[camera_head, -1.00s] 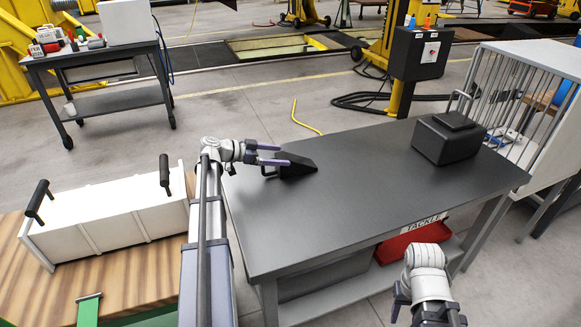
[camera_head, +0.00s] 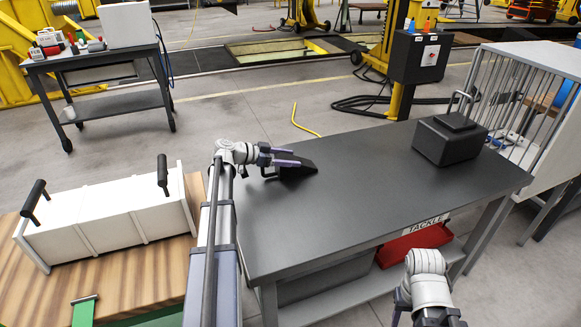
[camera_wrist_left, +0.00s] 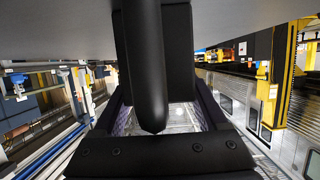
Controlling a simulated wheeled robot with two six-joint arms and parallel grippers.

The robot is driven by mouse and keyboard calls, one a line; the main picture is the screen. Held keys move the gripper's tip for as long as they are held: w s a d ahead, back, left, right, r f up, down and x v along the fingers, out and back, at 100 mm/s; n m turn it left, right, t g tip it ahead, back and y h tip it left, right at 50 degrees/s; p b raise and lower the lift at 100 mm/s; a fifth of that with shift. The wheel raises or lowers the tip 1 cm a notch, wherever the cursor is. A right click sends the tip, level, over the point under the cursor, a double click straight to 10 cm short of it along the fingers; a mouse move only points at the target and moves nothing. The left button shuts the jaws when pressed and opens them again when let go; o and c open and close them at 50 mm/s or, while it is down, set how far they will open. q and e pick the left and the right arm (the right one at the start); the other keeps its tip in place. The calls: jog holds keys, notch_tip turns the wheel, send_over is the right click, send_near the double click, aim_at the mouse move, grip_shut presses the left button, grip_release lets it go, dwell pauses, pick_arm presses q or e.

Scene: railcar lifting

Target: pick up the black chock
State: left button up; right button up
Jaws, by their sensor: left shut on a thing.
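The black chock (camera_head: 302,169), a wedge, is at the far left part of the dark workbench top (camera_head: 350,205). My left gripper (camera_head: 288,158) is at its left end, with purple-edged fingers shut on it. Whether the chock touches the bench is hard to tell. My right gripper (camera_head: 425,312) is low at the bottom edge, cut off, and its fingers do not show clearly.
A black box (camera_head: 449,140) stands on the bench's right end. A red tackle bin (camera_head: 412,243) sits on the shelf below. A white crate with black handles (camera_head: 110,215) lies on a wooden top at left. The bench middle is clear.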

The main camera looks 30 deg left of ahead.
aim_at(289, 157)
pick_arm(q)
grip_shut()
jog(key=shift+r, duration=0.15)
dwell(0.4)
notch_tip(289, 157, up, 10)
jog(key=p, duration=1)
